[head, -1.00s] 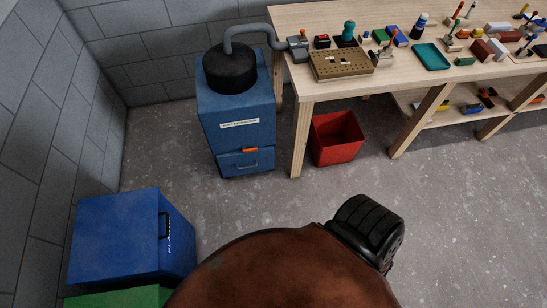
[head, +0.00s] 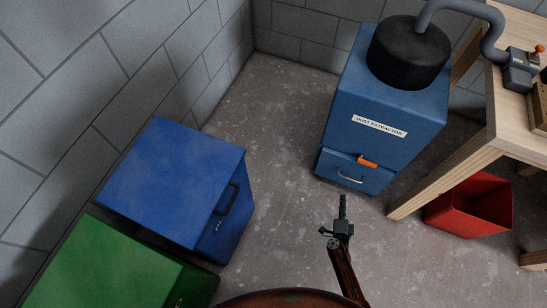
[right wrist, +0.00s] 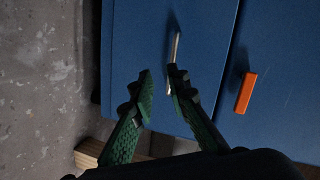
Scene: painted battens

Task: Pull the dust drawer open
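The blue dust extractor (head: 365,105) stands against the wall with a black drum on top. Its dust drawer (head: 345,172) is at the bottom and looks shut. The drawer has a thin metal handle (head: 350,178), and an orange latch (head: 367,161) sits above it. My right gripper (head: 343,203) is in front of the drawer, short of the handle. In the right wrist view its green fingers (right wrist: 160,82) are apart, with the handle (right wrist: 174,48) just beyond the tips, nearer the right finger. The orange latch (right wrist: 245,92) is to the right there. My left gripper is not in view.
A blue bin (head: 170,175) and a green bin (head: 110,270) stand at the left. A wooden workbench (head: 450,165) is at the right, with a red bin (head: 470,208) under it. Concrete floor (head: 275,150) lies clear before the extractor.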

